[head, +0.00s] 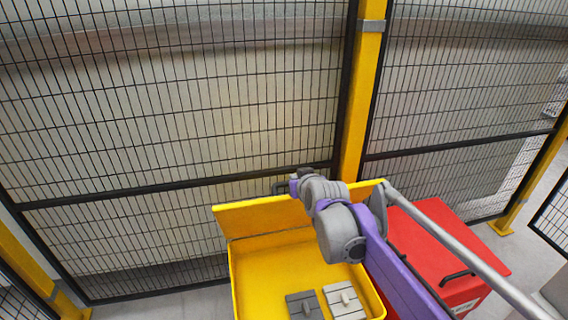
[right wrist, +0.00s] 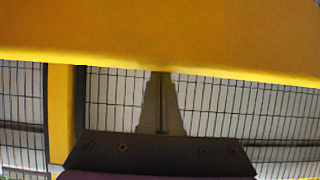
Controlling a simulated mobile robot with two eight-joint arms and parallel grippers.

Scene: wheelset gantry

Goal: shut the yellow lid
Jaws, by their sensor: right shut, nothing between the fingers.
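The yellow lid (head: 262,216) stands open, close to upright, along the back edge of the yellow box (head: 262,270). My right gripper (head: 282,187) is at the lid's top edge, partly hidden by the lid and my own wrist. In the right wrist view, the lid (right wrist: 160,35) fills the top of the picture. The shut, empty fingers of my right gripper (right wrist: 161,76) reach up to the lid's edge there; I cannot tell whether they touch it. My left gripper is not in view.
Two grey blocks, one darker (head: 303,304) and one lighter (head: 343,299), lie in the box. A red box (head: 440,245) with a dark handle stands to the right. A mesh fence (head: 180,120) with a yellow post (head: 362,100) stands close behind.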

